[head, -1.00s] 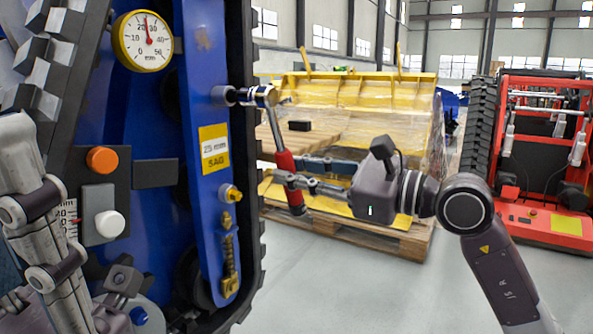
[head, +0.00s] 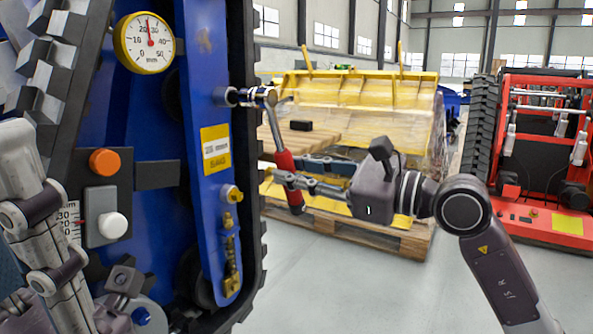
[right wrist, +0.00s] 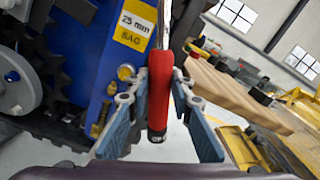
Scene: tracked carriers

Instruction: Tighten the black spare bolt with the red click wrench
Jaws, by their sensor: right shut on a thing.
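The red click wrench (head: 284,160) hangs nearly upright, its lower end tilted right. Its chrome head and socket (head: 256,96) point left at a fastener on the blue carrier plate (head: 208,60). The socket covers the fastener, so I cannot tell if it is the black spare bolt or how well it is seated. My right gripper (head: 287,180) is shut on the red handle's lower part. In the right wrist view the red handle (right wrist: 160,95) stands between the blue finger pads. My left gripper (head: 122,285) is low at the left; its jaws are unclear.
A round gauge (head: 149,43), an orange button (head: 103,162) and a white knob (head: 111,225) are on the carrier. A wrapped yellow load on a pallet (head: 400,235) stands behind the wrench. A red machine (head: 545,215) is at right. Grey floor between is clear.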

